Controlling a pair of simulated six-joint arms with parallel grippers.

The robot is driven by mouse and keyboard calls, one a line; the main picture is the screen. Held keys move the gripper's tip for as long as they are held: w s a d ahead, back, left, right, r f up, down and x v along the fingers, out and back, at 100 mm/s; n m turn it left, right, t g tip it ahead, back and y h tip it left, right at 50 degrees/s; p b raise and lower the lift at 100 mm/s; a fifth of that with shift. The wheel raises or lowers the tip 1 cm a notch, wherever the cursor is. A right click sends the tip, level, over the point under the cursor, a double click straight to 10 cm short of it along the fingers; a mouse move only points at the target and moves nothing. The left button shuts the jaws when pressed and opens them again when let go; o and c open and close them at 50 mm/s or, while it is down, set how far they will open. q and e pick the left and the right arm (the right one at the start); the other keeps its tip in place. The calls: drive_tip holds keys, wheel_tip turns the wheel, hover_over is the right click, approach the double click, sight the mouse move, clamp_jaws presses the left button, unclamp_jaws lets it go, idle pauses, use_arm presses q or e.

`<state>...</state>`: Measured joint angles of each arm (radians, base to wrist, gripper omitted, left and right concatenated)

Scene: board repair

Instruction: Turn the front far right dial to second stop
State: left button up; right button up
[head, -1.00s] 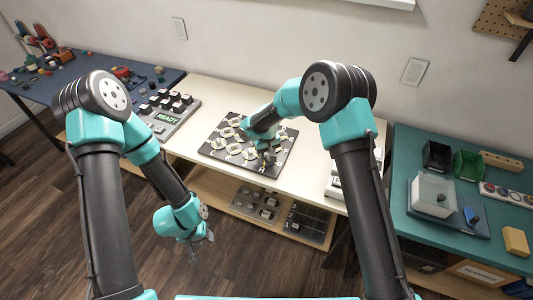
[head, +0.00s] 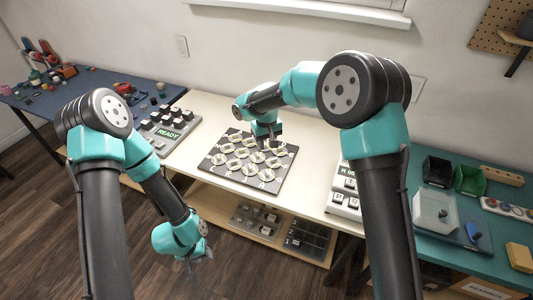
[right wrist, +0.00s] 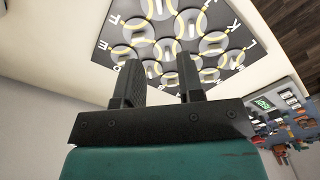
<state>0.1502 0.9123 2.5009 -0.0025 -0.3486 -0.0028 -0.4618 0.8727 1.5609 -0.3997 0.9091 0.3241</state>
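A dark square board (head: 212,163) with several round pale dials lies on the cream table. The front far right dial (head: 266,175) is at the board's front right corner. Its exact pointer setting is too small to read. My right gripper (head: 267,142) is above the back part of the board, apart from that front dial. In the right wrist view its two fingers (right wrist: 158,82) are spread with nothing between them, and the board (right wrist: 108,35) shows beyond them. My left gripper (head: 198,263) hangs in front of the table over the floor, empty, its fingers looking spread.
A grey keypad with a READY display (head: 168,133) stands left of the board. Another keypad unit (head: 346,190) is to the right, partly hidden by my right arm. A lower shelf (head: 278,243) holds more panels. A teal table (head: 447,240) with bins stands at right.

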drive_tip(key=shift+r, duration=1.6)
